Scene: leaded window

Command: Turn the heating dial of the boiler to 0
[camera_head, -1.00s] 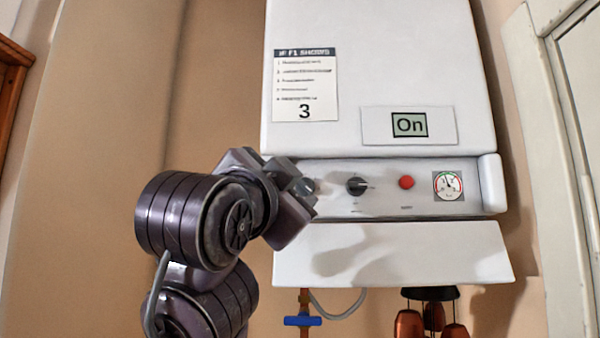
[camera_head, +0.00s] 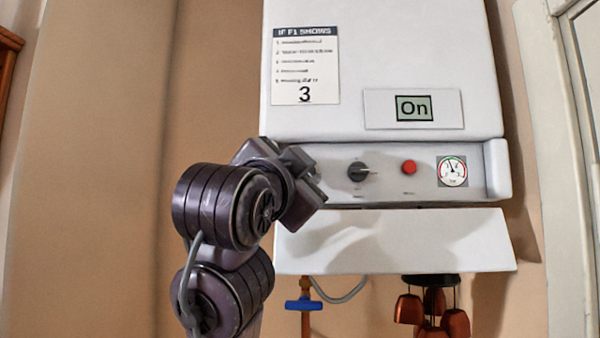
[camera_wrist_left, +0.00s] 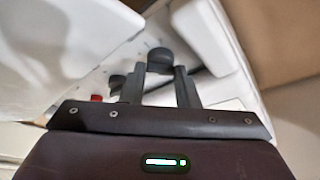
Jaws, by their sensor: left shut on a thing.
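The white boiler (camera_head: 385,60) hangs on the wall, with a control panel (camera_head: 325,190) below its cover. My left gripper (camera_head: 308,172) is at the panel's left end. The left wrist view shows it shut on a dark round dial (camera_wrist_left: 160,60), between its two fingers. The gripper hides this dial in the head view, so its setting cannot be read. A second dark dial (camera_head: 358,172) is to the right, apart from the gripper, its pointer turned right. The labels are too small to tell which dial is for heating. My right gripper is not in view.
A red button (camera_head: 409,167) and a pressure gauge (camera_head: 452,171) are further right on the panel. A display (camera_head: 413,108) reads "On". A blue valve (camera_head: 304,304) and copper-coloured hanging pieces (camera_head: 432,310) are below the boiler. A pale door frame (camera_head: 560,130) is at right.

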